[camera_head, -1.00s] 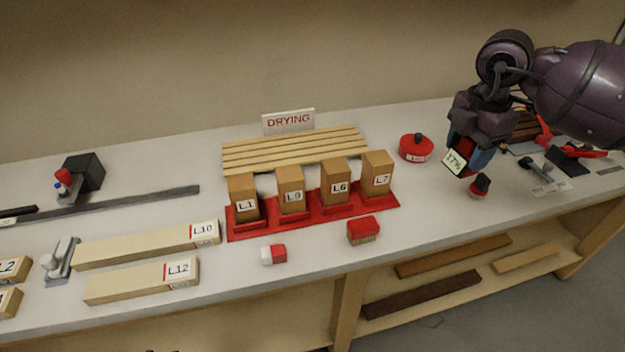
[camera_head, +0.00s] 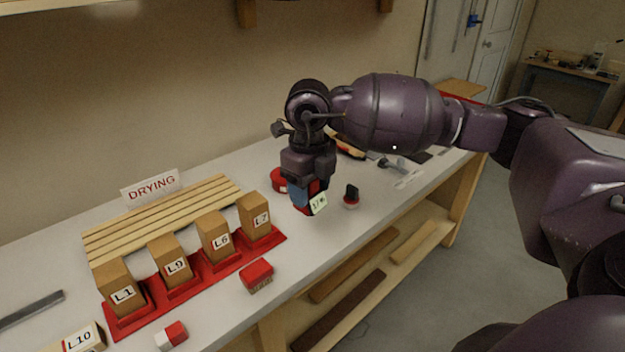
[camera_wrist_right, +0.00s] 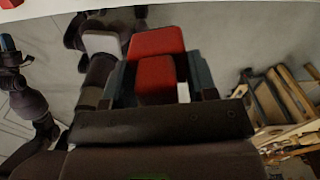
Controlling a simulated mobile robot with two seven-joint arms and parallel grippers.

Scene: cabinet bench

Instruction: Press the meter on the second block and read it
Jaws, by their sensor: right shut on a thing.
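My right gripper (camera_head: 306,198) is shut on the red moisture meter (camera_head: 318,204), held above the bench right of the blocks. Its pale display faces the head camera; the digits are too small to read surely. In the wrist view the meter's red body (camera_wrist_right: 157,45) sits between the fingers. Upright wooden blocks L1 (camera_head: 118,285), L9 (camera_head: 170,262), L6 (camera_head: 215,238) and L7 (camera_head: 254,215) stand in a row in a red rack (camera_head: 135,322). L9 is second from the left. The meter is apart from all of them. My left gripper seems to show at the wrist view's left edge (camera_wrist_right: 8,44), its jaws unclear.
A slatted wooden rack (camera_head: 160,218) with a DRYING sign (camera_head: 151,186) lies behind the blocks. A red block-like item (camera_head: 257,276) and a red-white piece (camera_head: 171,336) lie in front. A round red container (camera_head: 279,180) and a black-knobbed item (camera_head: 351,196) are near my right gripper.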

